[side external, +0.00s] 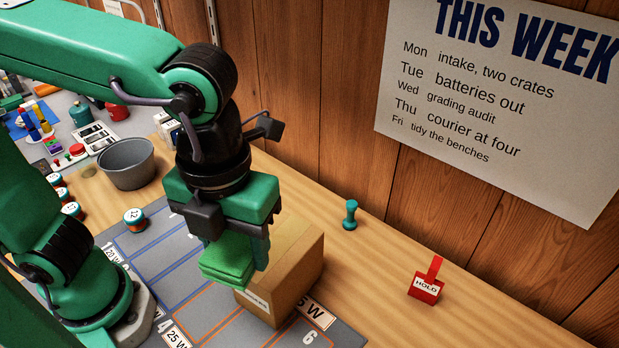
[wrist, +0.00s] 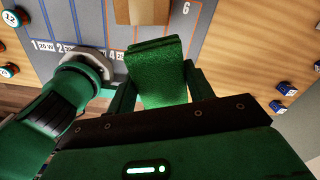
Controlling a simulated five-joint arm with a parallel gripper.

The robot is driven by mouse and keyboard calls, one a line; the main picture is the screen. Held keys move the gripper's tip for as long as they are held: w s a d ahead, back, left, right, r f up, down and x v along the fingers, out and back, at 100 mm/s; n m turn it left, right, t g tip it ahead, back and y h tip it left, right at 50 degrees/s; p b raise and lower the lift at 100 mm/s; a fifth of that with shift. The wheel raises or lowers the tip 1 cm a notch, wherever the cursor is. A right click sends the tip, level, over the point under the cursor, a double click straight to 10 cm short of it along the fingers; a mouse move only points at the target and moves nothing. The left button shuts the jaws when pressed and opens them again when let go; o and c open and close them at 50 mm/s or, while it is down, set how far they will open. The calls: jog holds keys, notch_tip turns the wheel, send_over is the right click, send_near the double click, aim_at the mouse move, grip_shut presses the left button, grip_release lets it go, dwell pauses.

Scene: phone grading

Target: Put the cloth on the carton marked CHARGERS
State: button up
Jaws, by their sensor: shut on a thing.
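The green folded cloth (side external: 228,262) is in my gripper (side external: 232,250), which is shut on it. In the side view the cloth hangs just left of and in front of the top of a brown carton (side external: 295,270). The carton stands on the grey mat; the label on its front is too small to read. In the wrist view the cloth (wrist: 155,72) fills the space between the fingers (wrist: 157,88). Part of the carton (wrist: 143,12) shows beyond the cloth at the top. I cannot tell whether cloth and carton touch.
The grey mat (side external: 178,268) has numbered, outlined bays. A grey bucket (side external: 127,163), a teal stamp-like piece (side external: 350,214) and a red HOLD marker (side external: 426,286) stand on the wooden bench. A small round-faced piece (side external: 134,218) sits at the mat's edge. A wooden wall rises behind.

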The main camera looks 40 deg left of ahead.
send_over(276, 246)
notch_tip(276, 246, down, 7)
jog(key=shift+r, duration=0.1)
jog(key=shift+f, duration=2)
jog(key=shift+f, duration=0.1)
jog(key=o, duration=1)
jog(key=shift+c, duration=0.2)
notch_tip(276, 246, up, 12)
jog(key=shift+a, duration=0.1)
